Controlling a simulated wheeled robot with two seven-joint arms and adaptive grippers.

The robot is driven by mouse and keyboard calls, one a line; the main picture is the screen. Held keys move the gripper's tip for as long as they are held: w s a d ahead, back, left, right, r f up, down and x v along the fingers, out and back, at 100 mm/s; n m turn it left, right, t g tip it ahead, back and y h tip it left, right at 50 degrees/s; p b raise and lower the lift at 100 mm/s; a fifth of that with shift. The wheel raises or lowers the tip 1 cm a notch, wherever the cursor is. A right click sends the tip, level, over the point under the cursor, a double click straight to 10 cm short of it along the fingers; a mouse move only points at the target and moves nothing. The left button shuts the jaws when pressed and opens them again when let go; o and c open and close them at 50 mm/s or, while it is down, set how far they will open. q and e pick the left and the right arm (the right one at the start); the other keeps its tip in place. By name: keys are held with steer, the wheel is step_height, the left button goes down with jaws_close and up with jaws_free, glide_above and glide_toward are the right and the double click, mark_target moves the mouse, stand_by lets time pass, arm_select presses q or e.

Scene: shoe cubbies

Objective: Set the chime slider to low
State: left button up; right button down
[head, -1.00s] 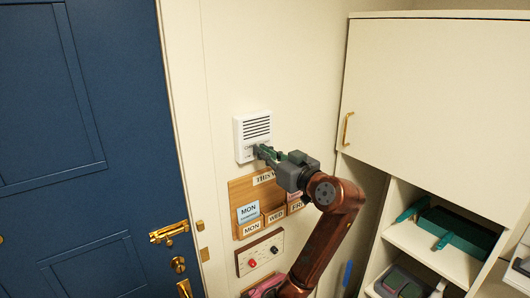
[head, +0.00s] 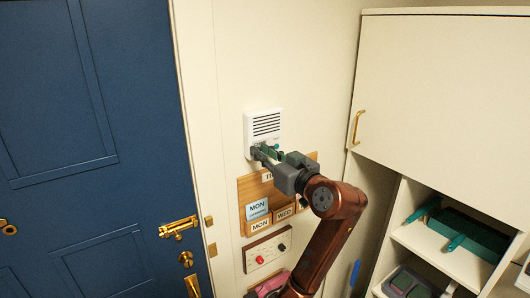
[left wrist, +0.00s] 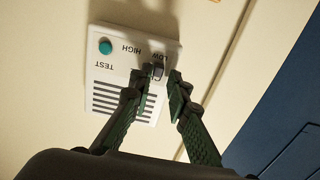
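The white chime box (head: 263,128) is on the wall, with a dark slotted grille. The left wrist view shows the box (left wrist: 118,100) upside down, with a round teal TEST button (left wrist: 105,47) and the words HIGH and LOW. The small grey slider knob (left wrist: 157,71) is at the LOW end, right by that word. My left gripper (head: 264,152) is in front of the box's lower part. Its two fingertips (left wrist: 159,80) are apart, one on each side of the knob; whether either touches it I cannot tell. My right gripper is not in view.
A blue door (head: 80,150) is on the left. A white cabinet (head: 440,100) and cubbies stand on the right.

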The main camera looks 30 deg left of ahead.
arm_select(q)
steer(key=v, duration=1.2)
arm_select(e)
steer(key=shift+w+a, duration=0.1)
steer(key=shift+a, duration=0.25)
arm_select(q)
steer(key=shift+r, duration=0.1)
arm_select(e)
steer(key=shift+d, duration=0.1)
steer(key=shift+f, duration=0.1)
